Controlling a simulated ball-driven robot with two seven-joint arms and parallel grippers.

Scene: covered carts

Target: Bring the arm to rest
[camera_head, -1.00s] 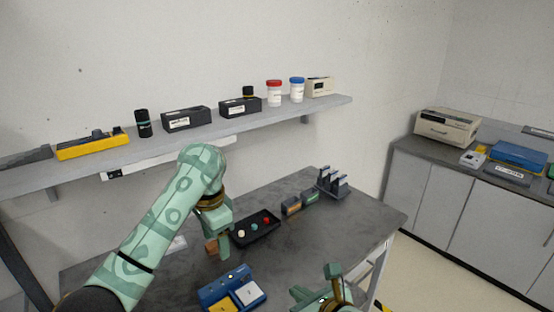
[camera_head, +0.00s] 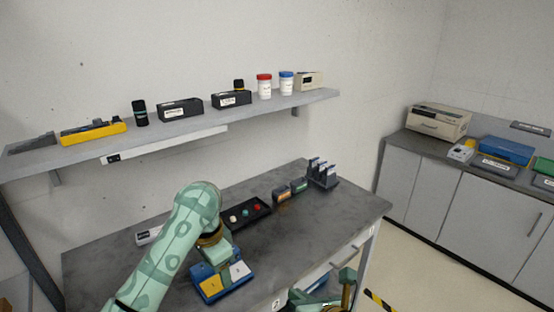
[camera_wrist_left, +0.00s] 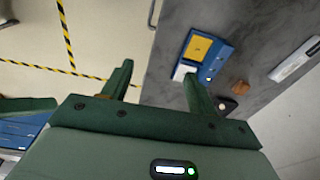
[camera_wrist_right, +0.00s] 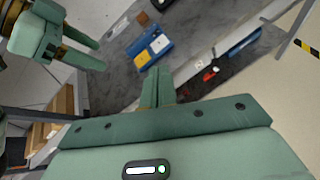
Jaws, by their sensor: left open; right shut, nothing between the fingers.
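My left arm reaches in from the left in the head view, with its wrist (camera_head: 212,240) in front of the blue box with yellow and white panels (camera_head: 235,287); its fingers are hidden there. In the left wrist view the left gripper (camera_wrist_left: 157,85) is open and empty, its fingers apart, with the blue box (camera_wrist_left: 229,50) beyond them. My right gripper (camera_head: 340,285) is low at the table's front edge in the head view. In the right wrist view the right gripper (camera_wrist_right: 157,88) is shut with nothing in it.
The grey table (camera_head: 330,215) carries a black tray (camera_head: 262,208) with small balls, coloured boxes (camera_head: 290,190) and a dark rack (camera_head: 323,174). A drawer (camera_wrist_right: 213,72) with red and dark items stands open near my right gripper. A wall shelf (camera_head: 215,115) runs behind.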

